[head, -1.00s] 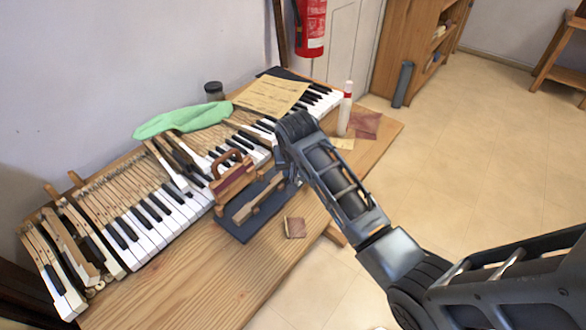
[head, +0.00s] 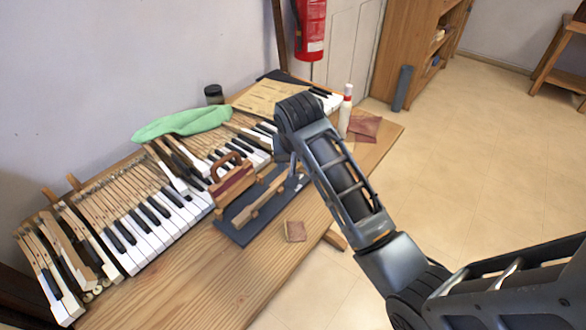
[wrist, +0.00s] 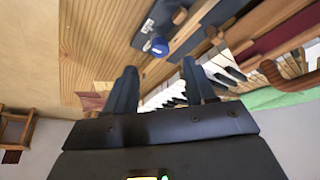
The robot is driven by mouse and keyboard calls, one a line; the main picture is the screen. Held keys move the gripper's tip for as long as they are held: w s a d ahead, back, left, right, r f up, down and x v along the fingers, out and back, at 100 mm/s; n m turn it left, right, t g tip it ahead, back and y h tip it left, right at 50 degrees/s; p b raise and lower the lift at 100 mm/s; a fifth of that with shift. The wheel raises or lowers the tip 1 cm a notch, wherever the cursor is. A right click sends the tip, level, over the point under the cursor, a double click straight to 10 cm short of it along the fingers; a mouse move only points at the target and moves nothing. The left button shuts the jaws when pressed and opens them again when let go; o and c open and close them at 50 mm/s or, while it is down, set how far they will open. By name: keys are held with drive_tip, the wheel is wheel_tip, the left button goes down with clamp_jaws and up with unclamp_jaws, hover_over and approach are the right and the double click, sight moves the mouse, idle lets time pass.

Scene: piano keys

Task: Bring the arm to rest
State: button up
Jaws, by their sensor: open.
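My gripper (wrist: 160,68) shows in the wrist view with its two dark fingers apart and nothing between them. It hangs above the workbench (wrist: 92,35), clear of the things on it. In the head view my arm reaches in from the lower right, and its wrist end is over the bench near the dark blue board. The gripper itself is mostly hidden there behind the arm.
The dark blue board (head: 236,236) carries wooden parts, with a wooden-handled block (head: 232,186) beside it.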

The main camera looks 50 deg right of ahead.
drive_tip(key=shift+v, duration=0.75)
drive_tip(key=s+a+f+t, duration=0.1)
drive_tip(key=a+f, duration=0.1)
drive_tip(key=a, duration=0.1)
drive_tip(key=s+a+f+n+t, duration=0.1)
drive_tip(key=s+a+f, duration=0.1)
drive_tip(key=a, duration=0.2)
drive_tip(key=s+a+f+n+y, duration=0.1)
drive_tip(key=s+a+f, duration=0.1)
drive_tip(key=a+f, duration=0.1)
drive_tip(key=shift+s+a+t, duration=0.1)
drive_tip(key=shift+a+t, duration=0.3)
drive_tip(key=shift+a, duration=0.2)
drive_tip(key=s+a+n+t, duration=0.2)
drive_tip(key=s+a+t, duration=0.1)
drive_tip(key=s+a, duration=0.45)
drive_tip(key=s+a+r+n+t+y, duration=0.1)
drive_tip(key=s+r+t, duration=0.15)
drive_tip(key=s, duration=0.45)
drive_tip(key=s+a+r+n+t, duration=0.1)
drive_tip(key=s+r, duration=0.2)
drive_tip(key=s, duration=0.4)
drive_tip(key=s+r+n+t+y, duration=0.1)
drive_tip(key=s+r+n+t, duration=0.1)
drive_tip(key=s+r, duration=0.6)
wheel_tip(320, 180, up, 2)
drive_tip(key=shift+d+n+b, duration=0.25)
drive_tip(key=shift+n+b, duration=0.15)
